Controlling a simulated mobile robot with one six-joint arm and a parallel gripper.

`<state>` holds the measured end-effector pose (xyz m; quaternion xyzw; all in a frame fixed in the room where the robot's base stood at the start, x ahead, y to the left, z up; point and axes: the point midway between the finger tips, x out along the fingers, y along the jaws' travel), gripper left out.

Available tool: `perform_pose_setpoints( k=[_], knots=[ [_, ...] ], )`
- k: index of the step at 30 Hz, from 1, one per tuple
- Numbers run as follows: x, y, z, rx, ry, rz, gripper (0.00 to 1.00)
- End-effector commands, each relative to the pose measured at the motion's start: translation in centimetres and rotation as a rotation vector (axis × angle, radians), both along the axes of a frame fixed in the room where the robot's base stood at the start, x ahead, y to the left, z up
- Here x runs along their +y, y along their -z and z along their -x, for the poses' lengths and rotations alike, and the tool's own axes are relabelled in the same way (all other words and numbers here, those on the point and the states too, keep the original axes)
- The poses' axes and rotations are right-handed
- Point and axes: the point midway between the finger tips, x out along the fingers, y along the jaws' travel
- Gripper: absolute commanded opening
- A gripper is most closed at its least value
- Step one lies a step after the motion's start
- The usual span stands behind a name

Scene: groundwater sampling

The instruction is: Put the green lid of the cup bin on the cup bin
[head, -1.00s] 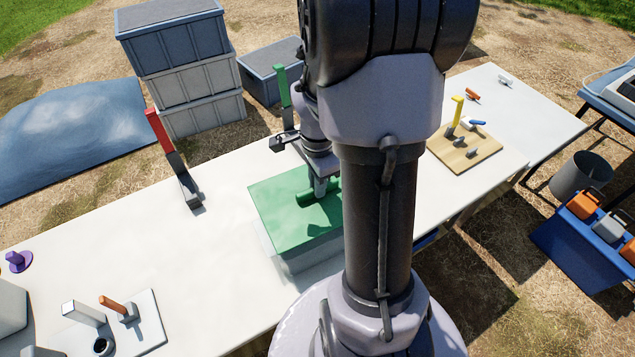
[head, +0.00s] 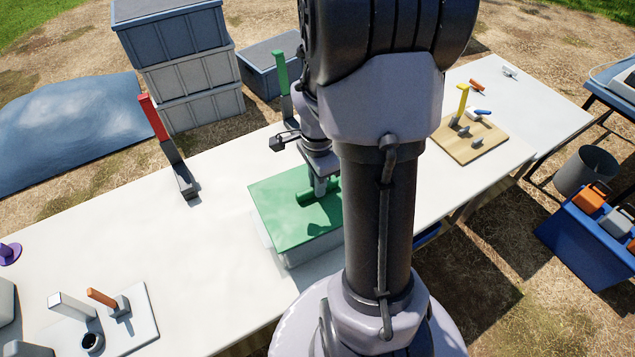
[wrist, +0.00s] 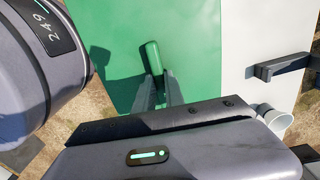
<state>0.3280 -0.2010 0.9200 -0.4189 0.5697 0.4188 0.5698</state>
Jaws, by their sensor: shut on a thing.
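My gripper (wrist: 164,91) is shut on the handle of the green lid (head: 282,211). The lid is flat and rectangular and lies level over the cup bin (head: 302,255), whose pale wall shows below its front edge. I cannot tell whether the lid touches the rim all around. My arm hides the lid's right part in the head view. In the wrist view the lid (wrist: 108,40) fills the upper middle, with its handle (wrist: 151,57) between the fingers; the bin is hidden there.
A red-handled stand (head: 176,168) and a green-handled stand (head: 282,75) rise behind the lid. A wooden board (head: 470,140) with a yellow-handled stand is at right. A white plate (head: 135,315) with small items lies front left. The table (head: 110,220) is clear left of the bin.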

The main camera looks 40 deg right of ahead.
Motion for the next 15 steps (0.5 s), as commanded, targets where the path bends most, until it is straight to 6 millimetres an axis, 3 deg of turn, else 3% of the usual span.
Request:
perform_pose_setpoints(
  k=[15],
  knots=[
    [0.01, 0.63, 0.01, 0.000, 0.000, 0.000, 0.00]
  ],
)
